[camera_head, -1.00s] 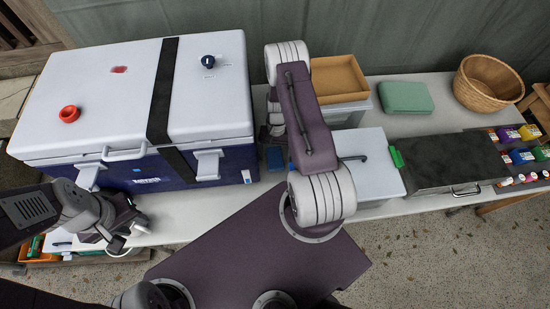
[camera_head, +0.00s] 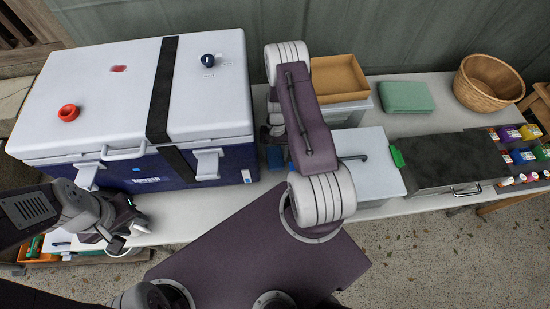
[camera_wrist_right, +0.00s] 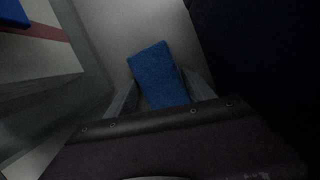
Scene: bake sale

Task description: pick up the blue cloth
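The blue cloth (camera_wrist_right: 158,76) is a folded blue rectangle in the right wrist view, lying on a pale surface. My right gripper (camera_wrist_right: 163,90) is open, with one finger on each side of the cloth's near part. Whether the fingers touch it is too dark to tell. In the head view a small patch of the blue cloth (camera_head: 275,157) shows between the cooler and my right arm, which hides the right gripper's fingers. My left gripper (camera_head: 128,232) is at the table's front edge below the cooler, far from the cloth; its finger opening is unclear.
A large blue-and-white cooler (camera_head: 110,95) stands left of the cloth. Right of my arm are a white box (camera_head: 370,175), a brown tray (camera_head: 340,78), a dark metal box (camera_head: 450,160), a green case (camera_head: 406,97) and a wicker basket (camera_head: 487,85).

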